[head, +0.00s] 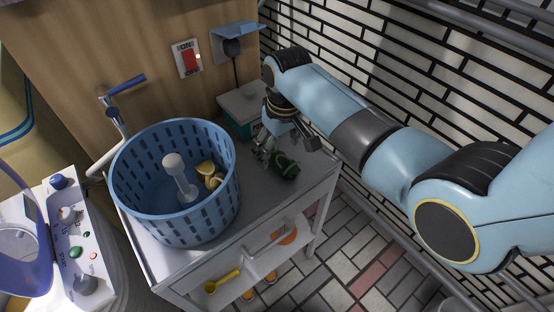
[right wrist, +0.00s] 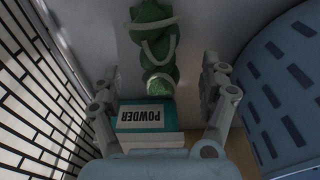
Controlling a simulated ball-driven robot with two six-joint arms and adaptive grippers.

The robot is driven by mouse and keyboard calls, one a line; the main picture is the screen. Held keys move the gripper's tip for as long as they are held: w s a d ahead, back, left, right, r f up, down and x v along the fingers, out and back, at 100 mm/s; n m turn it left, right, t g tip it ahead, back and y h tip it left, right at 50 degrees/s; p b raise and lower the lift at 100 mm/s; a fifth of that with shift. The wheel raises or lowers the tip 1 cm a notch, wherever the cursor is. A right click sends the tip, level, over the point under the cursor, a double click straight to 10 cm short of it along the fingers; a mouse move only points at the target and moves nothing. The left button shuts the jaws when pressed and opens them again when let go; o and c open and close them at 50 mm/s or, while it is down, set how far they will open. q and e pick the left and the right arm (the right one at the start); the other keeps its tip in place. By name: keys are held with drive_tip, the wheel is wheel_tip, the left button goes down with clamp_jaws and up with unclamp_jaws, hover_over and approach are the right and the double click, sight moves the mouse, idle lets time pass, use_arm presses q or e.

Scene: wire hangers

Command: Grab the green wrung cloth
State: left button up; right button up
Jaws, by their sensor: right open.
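The green wrung cloth (head: 286,166) lies on the grey counter top, to the right of the blue basket. It is a twisted green roll with pale bands. In the right wrist view the cloth (right wrist: 154,40) points down the picture, its near end between the two fingers. My right gripper (head: 268,150) is just above the counter at the left end of the cloth, pointing down. It is open, with a finger on each side (right wrist: 160,78) and clear gaps to the cloth. My left gripper is not in view.
The blue slotted basket (head: 175,225) stands close on the left, with a white and a yellow item inside. A teal powder box (right wrist: 150,118) sits behind the gripper. A tiled wall (head: 420,60) is on the right. The counter's front right is clear.

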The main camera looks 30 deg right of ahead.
sight(277, 154)
drive_tip(key=f, duration=0.3)
drive_tip(key=shift+w+f+b, duration=0.35)
drive_tip(key=shift+f+b, duration=0.05)
drive_tip(key=c, duration=1.4)
